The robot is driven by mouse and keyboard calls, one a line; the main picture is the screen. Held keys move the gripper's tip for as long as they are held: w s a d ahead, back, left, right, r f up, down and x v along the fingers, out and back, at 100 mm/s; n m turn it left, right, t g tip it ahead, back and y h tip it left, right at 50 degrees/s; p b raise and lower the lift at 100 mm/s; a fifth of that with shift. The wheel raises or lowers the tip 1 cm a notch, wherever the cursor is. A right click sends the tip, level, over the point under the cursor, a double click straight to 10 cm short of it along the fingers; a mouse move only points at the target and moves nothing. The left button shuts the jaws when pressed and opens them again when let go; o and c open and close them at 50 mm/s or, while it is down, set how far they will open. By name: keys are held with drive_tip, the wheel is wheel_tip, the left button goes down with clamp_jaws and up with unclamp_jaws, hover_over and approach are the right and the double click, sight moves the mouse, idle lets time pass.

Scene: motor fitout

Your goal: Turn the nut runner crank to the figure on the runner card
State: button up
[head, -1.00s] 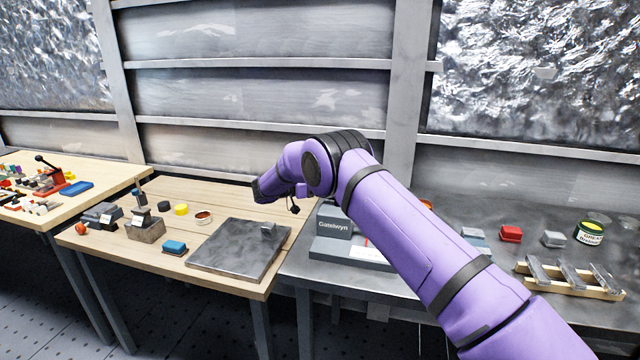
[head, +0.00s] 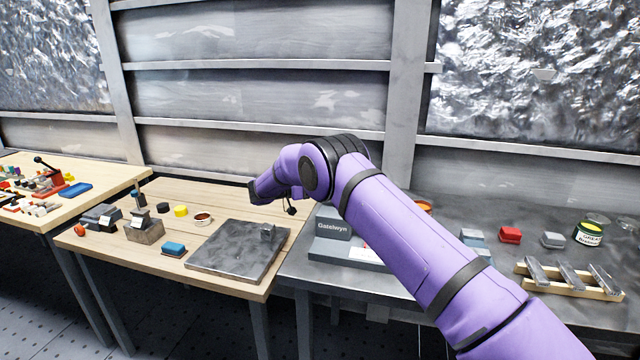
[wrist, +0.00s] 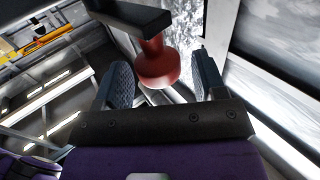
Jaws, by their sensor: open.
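In the wrist view a red knob (wrist: 158,68) hangs from a dark crank arm (wrist: 130,14) at the top of the picture. My gripper (wrist: 161,62) is open, with one finger on each side of the knob. Gaps show between the knob and both fingers. In the head view a grey unit with a "Gatelwyn" plate (head: 333,226) stands on the grey bench, partly behind my arm. I cannot make out the crank or fingertips in the head view.
A metal plate (head: 232,250) lies on the wooden table, with a blue block (head: 174,249) and small parts to its left. On the grey bench are a red block (head: 510,234), a green-labelled tin (head: 588,234) and a wooden rack (head: 570,291).

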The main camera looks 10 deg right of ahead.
drive_tip(key=s+a, duration=0.1)
drive_tip(key=a, duration=0.8)
drive_tip(key=shift+a, duration=0.35)
